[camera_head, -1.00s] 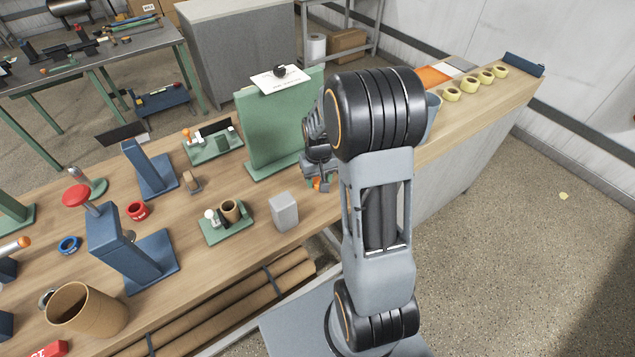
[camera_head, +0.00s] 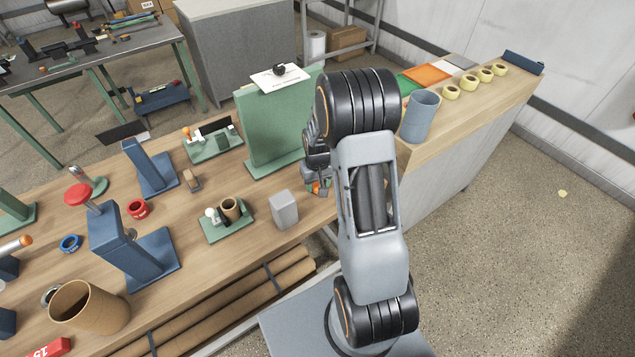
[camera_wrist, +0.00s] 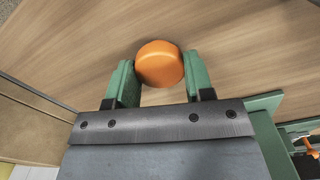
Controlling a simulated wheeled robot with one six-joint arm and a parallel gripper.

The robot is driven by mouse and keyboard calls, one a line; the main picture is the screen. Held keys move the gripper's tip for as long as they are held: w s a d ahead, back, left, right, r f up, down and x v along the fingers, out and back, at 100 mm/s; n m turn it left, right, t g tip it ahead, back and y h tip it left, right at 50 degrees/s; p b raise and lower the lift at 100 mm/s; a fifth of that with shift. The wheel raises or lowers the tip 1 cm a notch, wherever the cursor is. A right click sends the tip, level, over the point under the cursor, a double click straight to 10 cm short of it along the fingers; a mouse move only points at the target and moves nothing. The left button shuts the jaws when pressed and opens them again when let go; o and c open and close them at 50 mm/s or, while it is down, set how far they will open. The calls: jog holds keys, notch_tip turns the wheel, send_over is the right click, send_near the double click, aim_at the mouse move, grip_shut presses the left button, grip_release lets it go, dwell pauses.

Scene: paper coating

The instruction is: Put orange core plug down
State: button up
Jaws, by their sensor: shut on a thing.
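The orange core plug (camera_wrist: 160,63) is a round orange piece between the two green fingers of my gripper (camera_wrist: 160,82) in the wrist view. My gripper is shut on it over the bare wooden table top (camera_wrist: 60,40). Whether the plug touches the wood cannot be told. In the head view my gripper (camera_head: 320,187) is low at the table's right part, just right of the green upright panel, and mostly hidden by my arm. Only a little orange shows there.
A green upright panel (camera_head: 285,125) stands left of my gripper, and a grey block (camera_head: 285,210) stands nearer the front edge. A blue-grey cup (camera_head: 421,115) and several yellow tape rolls (camera_head: 468,84) are on the raised counter at right. A green fixture (camera_head: 227,222) holds a brown tube.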

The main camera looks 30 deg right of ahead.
aim_at(317, 184)
jog(key=shift+f, duration=0.25)
jog(key=o, duration=0.9)
jog(key=shift+r, duration=0.1)
notch_tip(317, 184, up, 12)
jog(key=s+a+r+t, duration=0.2)
jog(key=s+a+r, duration=0.3)
jog(key=s, duration=0.2)
jog(key=s+a+r+n+t, duration=0.1)
jog(key=s+a+r+t, duration=0.1)
jog(key=s+a+r, duration=0.3)
jog(key=shift+s+r+n+b, duration=0.2)
jog(key=shift+s+n+b, duration=0.1)
jog(key=shift+s, duration=1.45)
jog(key=shift+a, duration=0.1)
